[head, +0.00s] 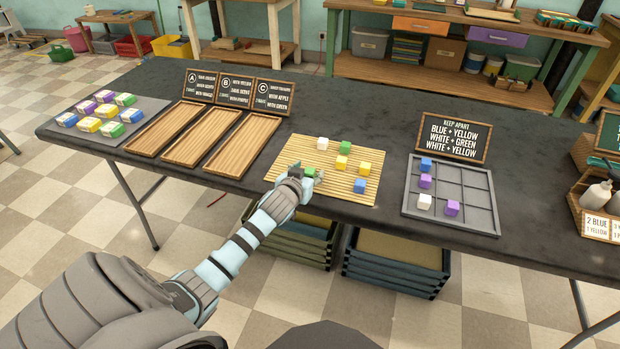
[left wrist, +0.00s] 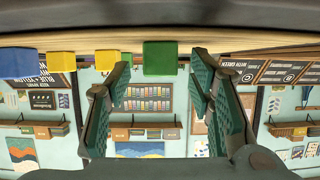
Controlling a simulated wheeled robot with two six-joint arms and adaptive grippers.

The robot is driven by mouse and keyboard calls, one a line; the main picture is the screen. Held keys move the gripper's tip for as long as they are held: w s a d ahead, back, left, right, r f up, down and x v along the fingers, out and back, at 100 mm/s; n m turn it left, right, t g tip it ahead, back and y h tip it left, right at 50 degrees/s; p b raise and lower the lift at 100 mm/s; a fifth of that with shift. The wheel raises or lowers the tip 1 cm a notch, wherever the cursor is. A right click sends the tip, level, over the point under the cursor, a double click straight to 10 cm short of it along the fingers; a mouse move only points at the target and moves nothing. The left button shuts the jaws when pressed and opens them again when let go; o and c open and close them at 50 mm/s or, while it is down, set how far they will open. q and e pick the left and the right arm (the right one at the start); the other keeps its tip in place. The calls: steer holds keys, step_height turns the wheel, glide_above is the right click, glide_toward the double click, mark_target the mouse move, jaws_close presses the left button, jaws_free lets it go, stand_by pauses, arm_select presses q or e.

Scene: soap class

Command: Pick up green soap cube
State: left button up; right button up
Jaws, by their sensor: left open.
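A green soap cube (head: 309,172) sits near the front left of the slatted bamboo mat (head: 290,147), partly hidden by my left gripper (head: 303,177). In the left wrist view the green cube (left wrist: 160,58) shows between the two open fingers of my left gripper (left wrist: 158,75), with gaps on both sides. I cannot tell how deep between the fingers it is. A second green cube (head: 345,147) stands farther back on the mat. My right gripper is not in view.
White (head: 322,144), yellow (head: 341,162) and blue (head: 359,186) cubes stand on the mat. A grey grid tray (head: 480,205) with several cubes is right; wooden trays (head: 240,145) are left. A "keep apart" sign (head: 453,133) stands behind the grid tray.

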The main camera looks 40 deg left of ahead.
arm_select(q)
steer(key=c, duration=1)
steer(key=shift+r, duration=0.15)
